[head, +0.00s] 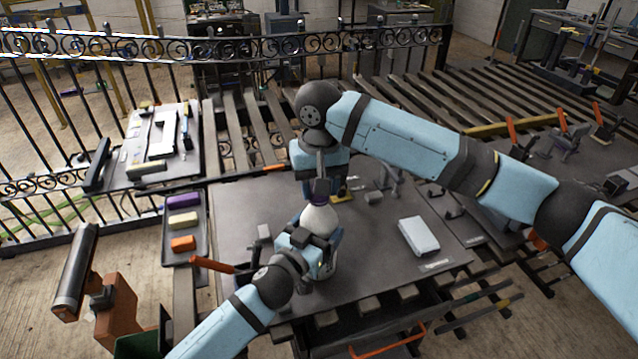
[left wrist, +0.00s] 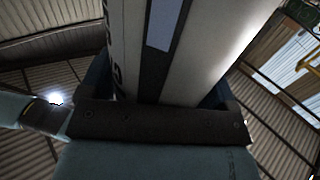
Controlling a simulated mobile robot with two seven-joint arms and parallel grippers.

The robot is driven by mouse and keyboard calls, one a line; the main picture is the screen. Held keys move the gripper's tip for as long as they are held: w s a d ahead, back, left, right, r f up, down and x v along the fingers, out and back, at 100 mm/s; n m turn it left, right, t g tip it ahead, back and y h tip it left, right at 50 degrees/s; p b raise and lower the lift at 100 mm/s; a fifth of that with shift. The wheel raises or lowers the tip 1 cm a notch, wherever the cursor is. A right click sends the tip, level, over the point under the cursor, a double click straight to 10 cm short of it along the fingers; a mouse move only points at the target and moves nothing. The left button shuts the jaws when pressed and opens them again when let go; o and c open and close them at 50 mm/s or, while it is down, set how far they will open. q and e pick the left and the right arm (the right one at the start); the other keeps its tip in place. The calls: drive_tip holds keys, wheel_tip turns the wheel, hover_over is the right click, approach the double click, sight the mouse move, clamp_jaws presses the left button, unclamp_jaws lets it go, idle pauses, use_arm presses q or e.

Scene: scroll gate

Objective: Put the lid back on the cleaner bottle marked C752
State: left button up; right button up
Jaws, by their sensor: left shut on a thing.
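The white cleaner bottle (head: 319,219) stands upright near the middle of the work table in the head view. My left gripper (head: 317,243) is shut around its body from the near side. In the left wrist view the bottle (left wrist: 190,55) fills the space between the fingers, with dark lettering and a dark strip; the full marking cannot be read. My right gripper (head: 320,170) points down directly above the bottle's top. A small dark purple piece (head: 321,187), perhaps the lid, shows between them. Whether the right fingers hold it, or whether it touches the bottle, is unclear.
The dark table (head: 240,215) has a white box (head: 419,237) at right and small metal parts behind the bottle. A tray (head: 170,250) with purple, yellow and orange blocks lies at left. An orange-handled clamp (head: 212,264) is near my left gripper. An ornate iron gate (head: 300,48) stands behind.

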drive_tip(key=m, duration=0.7)
drive_tip(key=shift+a, duration=0.1)
drive_tip(key=m, duration=0.7)
drive_tip(key=shift+m, duration=0.3)
drive_tip(key=m, duration=1)
drive_tip(key=shift+w, duration=0.1)
drive_tip(key=o, duration=0.9)
drive_tip(key=shift+f, duration=0.1)
drive_tip(key=shift+c, duration=0.4)
